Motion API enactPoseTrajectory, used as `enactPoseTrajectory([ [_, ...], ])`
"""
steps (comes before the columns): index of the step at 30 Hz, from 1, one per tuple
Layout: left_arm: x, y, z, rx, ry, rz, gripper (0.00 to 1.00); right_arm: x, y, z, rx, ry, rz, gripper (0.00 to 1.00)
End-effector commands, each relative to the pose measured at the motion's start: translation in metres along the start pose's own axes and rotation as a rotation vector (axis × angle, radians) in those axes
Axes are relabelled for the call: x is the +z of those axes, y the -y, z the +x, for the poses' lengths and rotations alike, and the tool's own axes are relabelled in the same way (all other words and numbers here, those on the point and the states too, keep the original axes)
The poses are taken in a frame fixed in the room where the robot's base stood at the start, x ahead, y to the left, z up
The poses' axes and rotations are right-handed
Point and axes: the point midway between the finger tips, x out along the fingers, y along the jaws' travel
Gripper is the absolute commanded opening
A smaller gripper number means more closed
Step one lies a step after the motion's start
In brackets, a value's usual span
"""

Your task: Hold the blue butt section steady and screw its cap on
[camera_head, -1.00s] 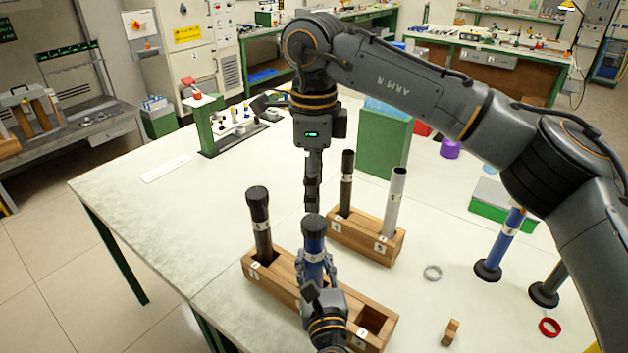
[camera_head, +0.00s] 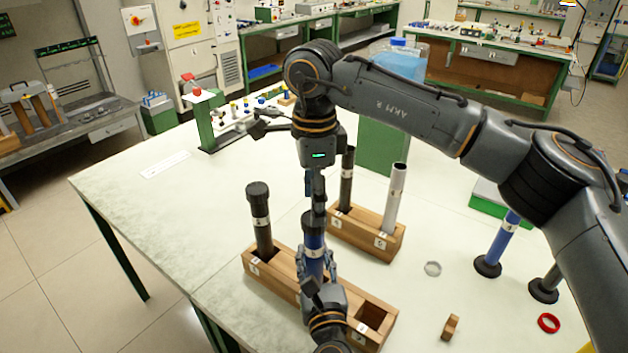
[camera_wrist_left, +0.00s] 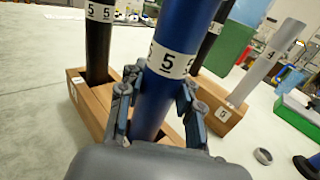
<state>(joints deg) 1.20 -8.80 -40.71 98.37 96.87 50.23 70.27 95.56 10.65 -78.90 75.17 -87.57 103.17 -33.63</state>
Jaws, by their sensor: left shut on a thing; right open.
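The blue butt section (camera_head: 314,262) stands upright in the front wooden block (camera_head: 284,282), with a black cap (camera_head: 313,222) on its top end. In the left wrist view the blue tube (camera_wrist_left: 172,85) bears a white label with a 5. My left gripper (camera_head: 316,278) is shut around the blue tube below the label, with one finger on each side (camera_wrist_left: 155,105). My right gripper (camera_head: 316,200) points down from above, open, with its fingers at the cap. I cannot tell whether they touch it. The cap's seating on the tube is partly hidden.
A black capped tube (camera_head: 259,215) stands in the same block, left of the blue one. A rear block (camera_head: 372,242) holds a black and a grey tube. Right are a blue tube on a round foot (camera_head: 500,245), a grey ring (camera_head: 433,269) and a red ring (camera_head: 549,323).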

Motion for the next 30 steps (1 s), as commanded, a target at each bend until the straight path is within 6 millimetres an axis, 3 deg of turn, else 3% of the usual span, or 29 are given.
enactPoseTrajectory([
  [7,0.001,0.000,0.000,0.000,0.001,0.000,0.00,0.000,0.000,0.031,0.000,0.001,-0.001,0.62],
  [19,0.001,0.000,0.000,0.000,0.001,0.000,0.00,0.000,0.000,0.037,-0.001,0.000,0.000,0.62],
  [27,0.001,0.000,0.000,0.000,0.001,0.000,0.00,0.000,0.000,0.037,-0.002,0.001,0.001,0.07],
  [30,0.001,0.000,0.000,0.000,0.001,0.000,0.00,0.000,0.000,0.037,-0.002,0.001,0.004,0.05],
])
